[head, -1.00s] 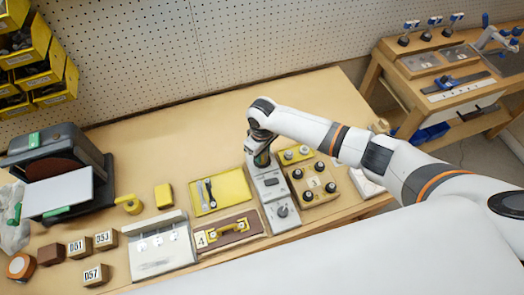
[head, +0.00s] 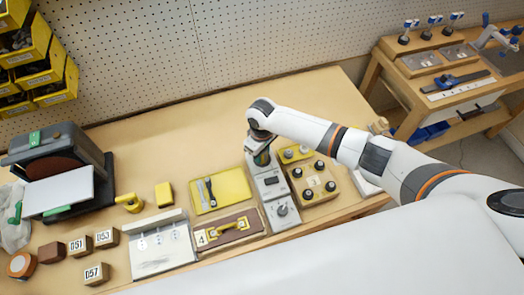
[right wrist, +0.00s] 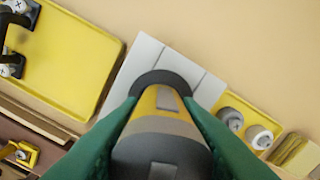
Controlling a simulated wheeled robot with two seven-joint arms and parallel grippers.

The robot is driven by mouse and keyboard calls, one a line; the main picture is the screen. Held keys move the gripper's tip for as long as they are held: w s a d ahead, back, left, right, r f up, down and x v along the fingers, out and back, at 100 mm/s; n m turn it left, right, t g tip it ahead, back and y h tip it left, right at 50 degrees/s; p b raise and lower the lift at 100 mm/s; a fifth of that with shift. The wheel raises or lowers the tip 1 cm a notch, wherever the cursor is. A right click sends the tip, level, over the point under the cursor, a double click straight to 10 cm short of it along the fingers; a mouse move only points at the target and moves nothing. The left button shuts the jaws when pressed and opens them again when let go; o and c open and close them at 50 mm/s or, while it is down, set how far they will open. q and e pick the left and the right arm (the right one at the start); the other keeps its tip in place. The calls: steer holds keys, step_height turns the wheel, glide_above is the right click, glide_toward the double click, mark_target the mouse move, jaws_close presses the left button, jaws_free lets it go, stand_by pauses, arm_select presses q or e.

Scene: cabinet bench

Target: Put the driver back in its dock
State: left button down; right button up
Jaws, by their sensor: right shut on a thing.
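My right gripper (right wrist: 160,125) has green fingers and is shut on the driver (right wrist: 160,145), a grey and yellow tool that points away from the wrist camera. In the head view, the gripper (head: 262,157) is over the back end of the dock (head: 271,188), a pale grey unit with a small display and a dark knob at its front. In the right wrist view, the dock's pale surface (right wrist: 140,65) lies behind a dark ring at the driver's far end. I cannot tell whether the driver touches the dock. My left gripper is out of view.
A wooden block with several black knobs (head: 316,181) stands close on the right. A yellow tray (head: 232,186) with tools lies on the left. A brown board with a yellow handle (head: 229,231) is at the front left. The bench behind the dock is clear.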

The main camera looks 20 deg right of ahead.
steer(key=o, duration=1.3)
steer(key=shift+c, duration=0.2)
step_height(320, 180, up, 5)
steer(key=p, duration=0.5)
steer(key=shift+r, duration=1)
steer(key=shift+s+f, duration=0.1)
